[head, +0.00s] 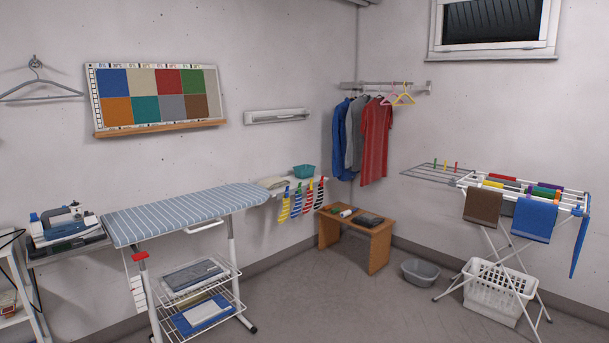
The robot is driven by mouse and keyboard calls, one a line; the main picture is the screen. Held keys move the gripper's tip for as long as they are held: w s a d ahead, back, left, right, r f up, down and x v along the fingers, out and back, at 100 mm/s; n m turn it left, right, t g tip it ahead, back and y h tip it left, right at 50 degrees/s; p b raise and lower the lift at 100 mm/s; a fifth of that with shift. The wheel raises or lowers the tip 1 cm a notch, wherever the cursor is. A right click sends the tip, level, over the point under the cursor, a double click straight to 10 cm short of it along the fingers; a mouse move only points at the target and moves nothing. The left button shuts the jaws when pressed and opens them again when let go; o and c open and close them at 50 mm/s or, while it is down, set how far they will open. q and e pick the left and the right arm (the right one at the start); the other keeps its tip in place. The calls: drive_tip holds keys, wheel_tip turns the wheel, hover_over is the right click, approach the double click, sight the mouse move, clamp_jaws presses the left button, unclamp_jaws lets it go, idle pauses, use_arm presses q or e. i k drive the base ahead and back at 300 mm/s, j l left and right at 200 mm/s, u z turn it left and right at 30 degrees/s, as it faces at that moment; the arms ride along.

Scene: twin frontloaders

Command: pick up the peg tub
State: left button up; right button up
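A small teal tub (304,171) stands on a narrow wall shelf in the back corner, above a row of striped socks. A larger grey tub (420,272) sits on the floor between the wooden bench and the drying rack. Neither tub is labelled, and I cannot make out pegs in either, so I cannot tell which is the peg tub. Neither of my grippers is in view.
The ironing board (185,212) stands at left, with a wire rack below it. The wooden bench (380,245) is in the corner. The drying rack (520,205) stands at right over a white laundry basket (497,292). The middle floor (335,305) is clear.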

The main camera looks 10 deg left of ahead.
sight(304, 172)
drive_tip(key=i+j+u, duration=0.3)
drive_tip(key=i+j, duration=0.2)
drive_tip(key=i+j+u, duration=0.3)
drive_tip(key=i+j, duration=0.25)
drive_tip(key=i+j+u, duration=0.25)
drive_tip(key=i, duration=0.35)
drive_tip(key=i+l+z, duration=0.15)
drive_tip(key=i+z, duration=0.8)
drive_tip(key=i, duration=0.15)
drive_tip(key=i+j+z, duration=0.3)
drive_tip(key=i+z, duration=0.2)
